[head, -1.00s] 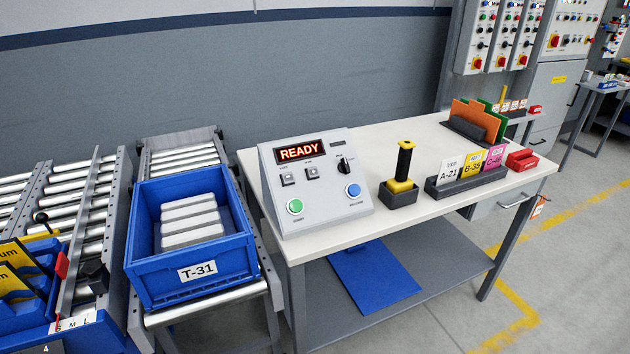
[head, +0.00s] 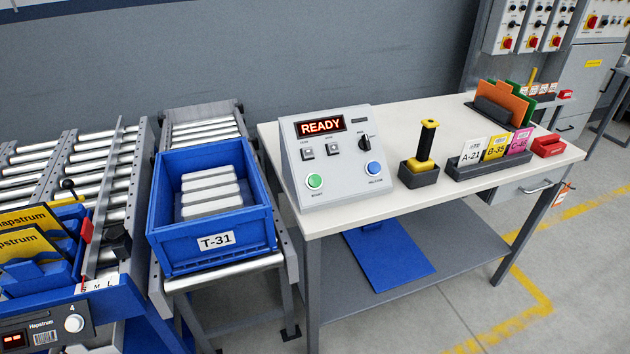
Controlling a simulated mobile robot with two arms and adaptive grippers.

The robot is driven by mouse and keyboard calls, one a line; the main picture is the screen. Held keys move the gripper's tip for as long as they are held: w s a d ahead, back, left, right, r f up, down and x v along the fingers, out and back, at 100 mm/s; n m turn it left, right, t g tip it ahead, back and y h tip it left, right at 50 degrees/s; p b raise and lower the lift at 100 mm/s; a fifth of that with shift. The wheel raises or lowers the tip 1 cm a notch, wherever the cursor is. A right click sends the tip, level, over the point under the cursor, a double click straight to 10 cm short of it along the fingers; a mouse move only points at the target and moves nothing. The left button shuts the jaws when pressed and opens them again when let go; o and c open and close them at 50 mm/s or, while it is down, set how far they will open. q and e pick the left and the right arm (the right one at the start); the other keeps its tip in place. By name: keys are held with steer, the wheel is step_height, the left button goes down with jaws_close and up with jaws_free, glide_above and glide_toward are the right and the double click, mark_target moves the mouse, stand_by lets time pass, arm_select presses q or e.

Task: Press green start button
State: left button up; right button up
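The green start button (head: 315,181) is a round button with a pale ring at the lower left of the grey control box (head: 342,190). The box stands on the near left part of the white table (head: 420,207). Its display (head: 320,127) reads READY in red letters. A blue round button (head: 374,168) is at the lower right of the panel, a black rotary knob (head: 364,144) above it, and two small square switches are under the display. Neither of my grippers is in the head view.
A blue crate (head: 216,240) marked T-31 with grey blocks sits on a roller conveyor left of the table. A yellow-black handled tool (head: 426,146) in a holder and a card rack (head: 490,165) stand right of the box. A blue mat (head: 388,262) lies on the lower shelf.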

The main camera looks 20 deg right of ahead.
jaws_close()
stand_by(0.3)
stand_by(1.2)
